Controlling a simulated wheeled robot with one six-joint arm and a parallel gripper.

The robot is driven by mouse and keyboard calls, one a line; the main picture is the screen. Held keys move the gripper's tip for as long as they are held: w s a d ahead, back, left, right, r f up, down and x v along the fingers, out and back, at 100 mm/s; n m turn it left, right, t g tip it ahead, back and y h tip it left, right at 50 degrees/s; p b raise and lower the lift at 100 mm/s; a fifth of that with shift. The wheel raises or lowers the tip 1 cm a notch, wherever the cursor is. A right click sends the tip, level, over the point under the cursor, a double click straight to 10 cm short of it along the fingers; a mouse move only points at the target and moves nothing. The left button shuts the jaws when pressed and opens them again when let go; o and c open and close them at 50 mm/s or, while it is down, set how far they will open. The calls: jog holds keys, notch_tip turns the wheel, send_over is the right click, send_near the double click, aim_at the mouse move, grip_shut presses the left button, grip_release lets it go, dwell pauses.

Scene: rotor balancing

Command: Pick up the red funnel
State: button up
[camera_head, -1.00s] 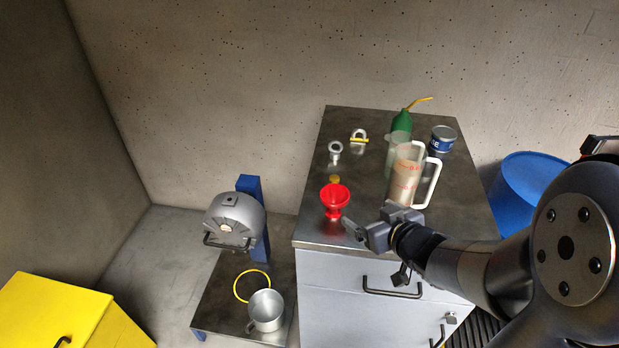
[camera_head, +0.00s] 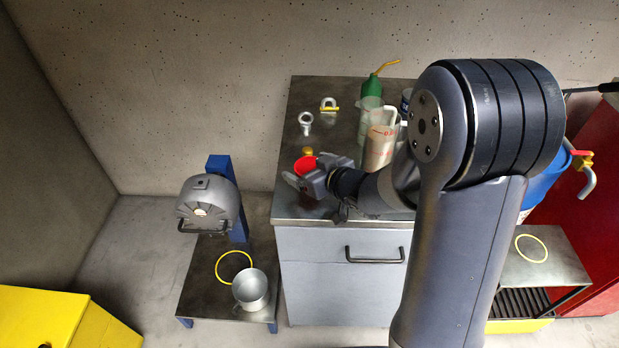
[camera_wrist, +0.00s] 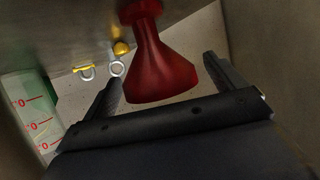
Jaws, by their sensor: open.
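The red funnel (camera_head: 304,164) stands on the steel top of the cabinet, near its left front edge. In the head view my gripper (camera_head: 300,181) is in front of it and covers its lower part. In the wrist view the funnel (camera_wrist: 156,62) shows between the two fingers of my gripper (camera_wrist: 160,80), nearer the middle than either finger. The fingers are apart and I see no clear contact with the funnel. The exact depth of the funnel between the fingers is hard to tell.
A clear measuring jug (camera_head: 380,147) and a green oil can (camera_head: 371,87) stand right of the funnel. An eye bolt (camera_head: 306,122), a yellow-barred shackle (camera_head: 328,105) and a small brass piece (camera_head: 308,151) lie behind it. A metal mug (camera_head: 250,289) stands on the low platform at left.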

jog(key=shift+x, duration=0.95)
jog(key=shift+r, duration=0.1)
jog(key=c, duration=1.2)
